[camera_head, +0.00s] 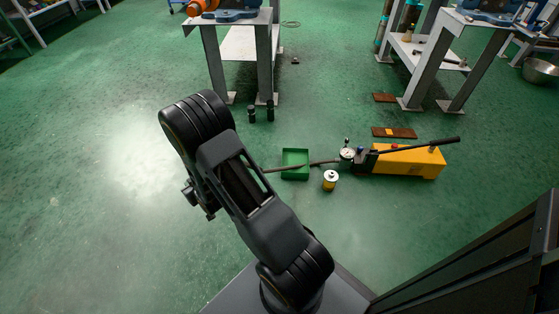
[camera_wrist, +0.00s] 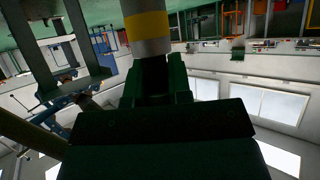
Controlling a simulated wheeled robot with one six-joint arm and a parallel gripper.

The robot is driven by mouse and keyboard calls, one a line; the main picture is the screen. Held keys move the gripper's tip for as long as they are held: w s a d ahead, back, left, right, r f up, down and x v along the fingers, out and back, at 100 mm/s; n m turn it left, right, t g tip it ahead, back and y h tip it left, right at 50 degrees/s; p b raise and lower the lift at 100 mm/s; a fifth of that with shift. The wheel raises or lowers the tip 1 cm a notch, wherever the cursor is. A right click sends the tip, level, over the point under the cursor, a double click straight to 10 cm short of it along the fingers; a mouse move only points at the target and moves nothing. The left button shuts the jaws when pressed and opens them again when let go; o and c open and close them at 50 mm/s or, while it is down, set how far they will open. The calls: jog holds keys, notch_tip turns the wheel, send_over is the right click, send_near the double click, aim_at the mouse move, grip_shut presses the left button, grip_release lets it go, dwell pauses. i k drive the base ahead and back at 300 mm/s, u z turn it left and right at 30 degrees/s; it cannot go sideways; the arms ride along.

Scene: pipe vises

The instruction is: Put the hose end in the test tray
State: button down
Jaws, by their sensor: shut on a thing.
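The green test tray (camera_head: 295,159) lies open on the floor in the head view, right of my arm. A dark hose (camera_head: 325,162) runs left from the yellow hand pump (camera_head: 405,160), passes over the tray and goes behind my arm. In the wrist view my gripper (camera_wrist: 155,72) is shut on the hose end (camera_wrist: 148,32), a grey fitting with a yellow band. In the head view my arm hides most of the gripper and the held hose end, so their height above the floor cannot be told.
A gauge (camera_head: 347,154) sits at the pump's left end, and a black lever (camera_head: 415,147) lies over the pump. A small yellow-and-white can (camera_head: 330,180) stands just right of the tray. Two dark cylinders (camera_head: 261,112) stand behind. The floor left of my arm is clear.

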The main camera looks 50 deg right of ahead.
aim_at(295, 163)
jog(key=z, duration=0.15)
jog(key=i, duration=0.7)
jog(key=z, duration=1.1)
jog(key=i, duration=0.6)
jog(key=z, duration=0.15)
